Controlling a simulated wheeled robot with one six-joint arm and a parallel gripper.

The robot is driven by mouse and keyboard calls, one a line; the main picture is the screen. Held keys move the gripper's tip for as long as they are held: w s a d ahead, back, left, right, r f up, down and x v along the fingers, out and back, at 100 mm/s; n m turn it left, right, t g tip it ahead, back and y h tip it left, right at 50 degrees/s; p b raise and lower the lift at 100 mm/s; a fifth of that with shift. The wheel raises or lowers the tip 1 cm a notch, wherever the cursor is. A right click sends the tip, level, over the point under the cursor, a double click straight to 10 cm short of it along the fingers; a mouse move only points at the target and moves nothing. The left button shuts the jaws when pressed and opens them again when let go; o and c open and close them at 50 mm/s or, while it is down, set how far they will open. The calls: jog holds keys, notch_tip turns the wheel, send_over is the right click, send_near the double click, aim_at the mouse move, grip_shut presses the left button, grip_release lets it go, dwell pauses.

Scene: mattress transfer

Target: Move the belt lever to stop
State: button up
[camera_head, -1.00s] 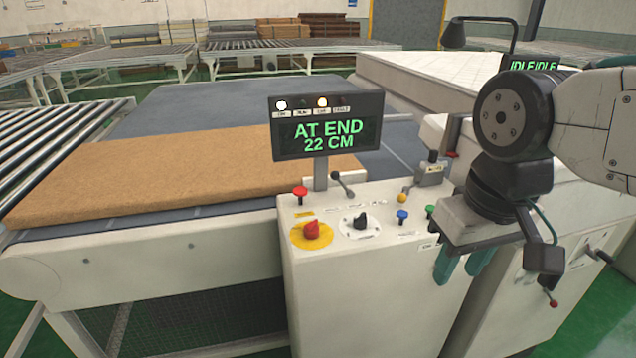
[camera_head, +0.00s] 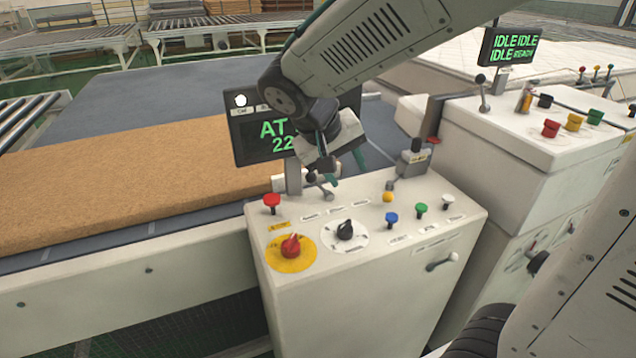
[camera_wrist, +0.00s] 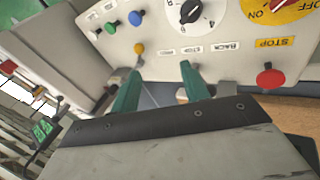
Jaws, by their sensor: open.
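The belt lever (camera_head: 324,188) is a short grey lever on the control panel top, just in front of the display post. In the head view its upper part is partly hidden by my gripper (camera_head: 343,170), which hangs over the back of the panel. In the wrist view my gripper (camera_wrist: 160,80) is open, with two teal fingers apart above the panel. Printed labels, including STOP and BACK, lie just beyond the fingertips. The lever is not clear in the wrist view, so I cannot tell whether it is between the fingers. The display (camera_head: 252,138) is partly covered by my arm.
The panel holds a red button (camera_head: 271,201), a red rotary switch (camera_head: 290,246), a black knob (camera_head: 345,230), blue (camera_head: 391,218) and green (camera_head: 421,209) buttons, and a yellow knob (camera_head: 387,197). A brown mattress slab (camera_head: 110,180) lies on the belt at left. A second console (camera_head: 540,140) stands right.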

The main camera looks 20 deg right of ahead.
aim_at(309, 176)
jog(key=shift+t+h, duration=0.9)
jog(key=w+a+f, duration=0.1)
jog(key=w, duration=0.2)
jog(key=w+a+f, duration=0.2)
jog(key=w, duration=0.1)
jog(key=w+a+f, duration=0.1)
jog(key=w+a, duration=0.1)
jog(key=w, duration=0.1)
jog(key=shift+a+f, duration=0.1)
jog(key=shift+f, duration=0.25)
jog(key=x, duration=0.7)
jog(key=shift+f, duration=0.3)
jog(key=shift+c, duration=0.3)
grip_shut()
